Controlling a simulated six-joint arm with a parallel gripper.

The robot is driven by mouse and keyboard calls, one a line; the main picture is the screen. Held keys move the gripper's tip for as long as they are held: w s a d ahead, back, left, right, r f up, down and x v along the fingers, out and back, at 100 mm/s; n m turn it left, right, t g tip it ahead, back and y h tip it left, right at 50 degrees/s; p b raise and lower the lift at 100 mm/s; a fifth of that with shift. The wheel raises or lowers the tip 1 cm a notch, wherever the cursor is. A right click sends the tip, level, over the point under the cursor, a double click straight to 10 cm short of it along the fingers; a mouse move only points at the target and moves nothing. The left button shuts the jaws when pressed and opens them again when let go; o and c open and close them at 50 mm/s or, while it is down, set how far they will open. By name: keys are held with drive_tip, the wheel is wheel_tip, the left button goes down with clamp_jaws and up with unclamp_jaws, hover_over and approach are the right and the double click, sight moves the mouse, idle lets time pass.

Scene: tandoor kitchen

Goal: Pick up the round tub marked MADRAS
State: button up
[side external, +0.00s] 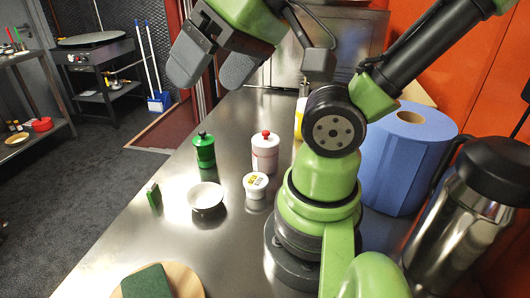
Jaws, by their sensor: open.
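A small round white tub (256,189) with a yellow and dark mark on its lid stands on the steel counter, left of my arm's base. The lettering is too small to read, so I cannot tell whether it says MADRAS. A pink and white jar (265,156) with a red knob stands just behind it. A green lidded jar (204,152) stands further left. My gripper (212,72) is open and empty, high above the counter at the upper left, with both fingers apart and clear of everything.
A white bowl (206,196) sits left of the white tub. A small green box (154,196) stands near the counter's left edge. A round wooden board (185,281) holds a dark green block (147,283). A blue roll (400,160) and steel flask (462,225) stand right of my base.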

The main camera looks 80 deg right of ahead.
drive_tip(key=shift+o, duration=1.1)
